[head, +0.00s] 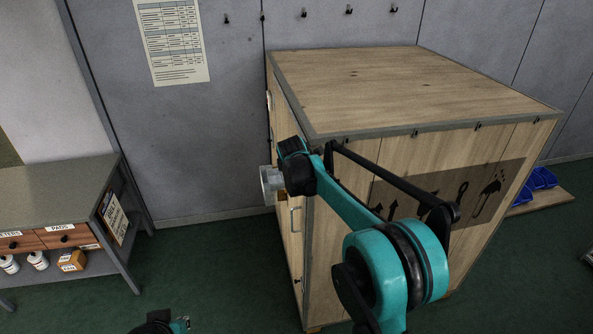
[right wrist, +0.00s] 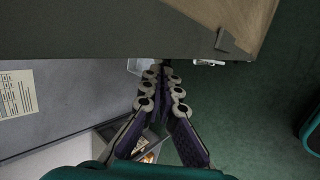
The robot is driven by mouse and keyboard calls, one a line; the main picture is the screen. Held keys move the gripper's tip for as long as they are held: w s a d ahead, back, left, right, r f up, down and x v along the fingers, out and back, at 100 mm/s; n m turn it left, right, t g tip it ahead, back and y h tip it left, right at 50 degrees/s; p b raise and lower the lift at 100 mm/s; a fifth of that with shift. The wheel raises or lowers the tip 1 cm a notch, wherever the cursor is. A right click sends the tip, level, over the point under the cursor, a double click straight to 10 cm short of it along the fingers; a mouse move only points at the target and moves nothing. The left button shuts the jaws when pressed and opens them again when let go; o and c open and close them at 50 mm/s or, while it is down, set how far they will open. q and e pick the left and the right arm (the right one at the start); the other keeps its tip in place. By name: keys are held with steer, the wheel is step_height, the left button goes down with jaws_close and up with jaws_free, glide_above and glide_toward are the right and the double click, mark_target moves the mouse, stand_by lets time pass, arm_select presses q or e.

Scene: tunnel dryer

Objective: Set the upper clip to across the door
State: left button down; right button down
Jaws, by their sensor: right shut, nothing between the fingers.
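The wooden cabinet (head: 410,85) stands at centre right, its door (head: 284,115) on the narrow left face, seen steeply edge-on. A small pale fitting (head: 269,99) high on that face may be the upper clip; its setting cannot be told. A pale handle (head: 294,220) is lower down and shows in the right wrist view (right wrist: 208,62). My right arm reaches across the cabinet's front corner. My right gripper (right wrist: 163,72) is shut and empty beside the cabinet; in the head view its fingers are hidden. A black and teal part at the bottom edge may be my left gripper (head: 160,324).
A grey fitting (head: 269,182) juts out left of the door. A bench (head: 60,185) with drawers stands at left. Hooks and a paper sheet (head: 172,40) are on the grey wall. Blue bins (head: 540,179) lie at right. Green floor is clear between bench and cabinet.

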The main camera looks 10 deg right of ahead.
steer(key=shift+w+f, duration=0.3)
steer(key=shift+w, duration=0.4)
steer(key=shift+r, duration=0.1)
steer(key=s+a+r+p, duration=0.1)
steer(key=s+r, duration=0.1)
steer(key=r, duration=0.4)
steer(key=s+a+r+p, duration=0.1)
steer(key=s+r, duration=0.2)
steer(key=r, duration=0.3)
steer(key=shift+a+r+p, duration=0.15)
steer(key=shift+r+p, duration=0.2)
steer(key=shift+p, duration=0.05)
